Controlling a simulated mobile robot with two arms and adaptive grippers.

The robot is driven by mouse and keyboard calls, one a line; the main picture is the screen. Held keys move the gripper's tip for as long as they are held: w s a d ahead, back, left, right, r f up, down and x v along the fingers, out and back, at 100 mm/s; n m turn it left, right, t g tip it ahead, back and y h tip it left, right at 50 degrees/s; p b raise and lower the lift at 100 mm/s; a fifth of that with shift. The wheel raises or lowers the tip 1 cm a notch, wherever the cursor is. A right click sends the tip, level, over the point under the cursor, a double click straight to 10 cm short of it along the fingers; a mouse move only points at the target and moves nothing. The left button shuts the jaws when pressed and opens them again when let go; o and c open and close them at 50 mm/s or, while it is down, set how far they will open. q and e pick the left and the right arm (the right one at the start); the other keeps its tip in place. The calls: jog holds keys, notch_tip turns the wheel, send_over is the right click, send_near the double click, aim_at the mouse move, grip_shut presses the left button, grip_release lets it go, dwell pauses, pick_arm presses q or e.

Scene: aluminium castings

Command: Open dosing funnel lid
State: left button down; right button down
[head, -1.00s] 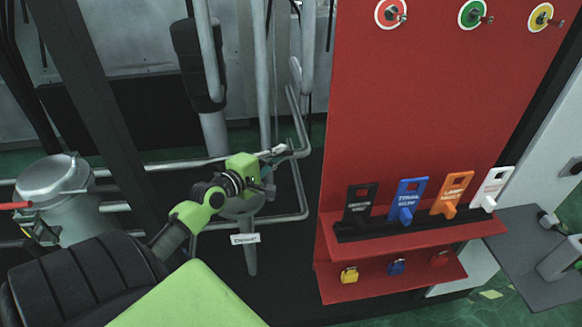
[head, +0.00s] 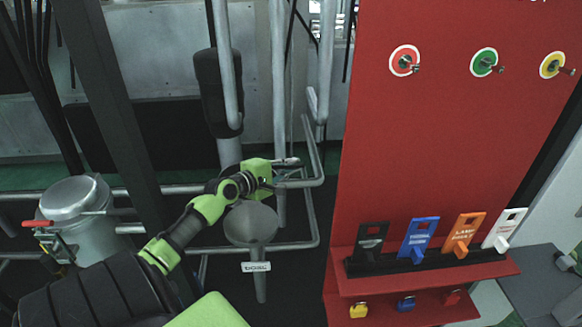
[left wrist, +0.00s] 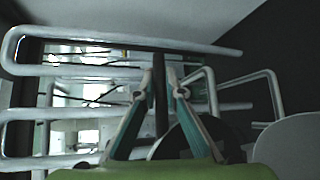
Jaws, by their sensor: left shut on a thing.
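The grey dosing funnel (head: 250,226) stands in the middle of the head view, with a round top and a white label below. My left gripper (head: 288,168) is above and slightly right of the funnel top, near the bent pipes. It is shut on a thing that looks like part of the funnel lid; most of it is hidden. In the left wrist view, the fingers (left wrist: 166,95) close around a thin dark upright shape. A dark rounded part shows behind the right finger, and I cannot tell which part it is. My right gripper is not in view.
Grey pipes (head: 313,215) run around and behind the funnel. A metal vessel (head: 82,235) with a red handle (head: 37,223) stands at the left. A red panel (head: 425,140) with coloured tags and padlocks rises at the right.

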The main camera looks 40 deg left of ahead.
pick_arm(q)
jog(key=shift+r, duration=0.15)
jog(key=c, duration=2.1)
grip_release()
jog(key=shift+s, duration=0.1)
jog(key=shift+s, duration=0.2)
jog(key=v, duration=1.1)
jog(key=shift+s+r, duration=0.1)
jog(key=shift+s, duration=0.15)
jog(key=shift+d, duration=0.1)
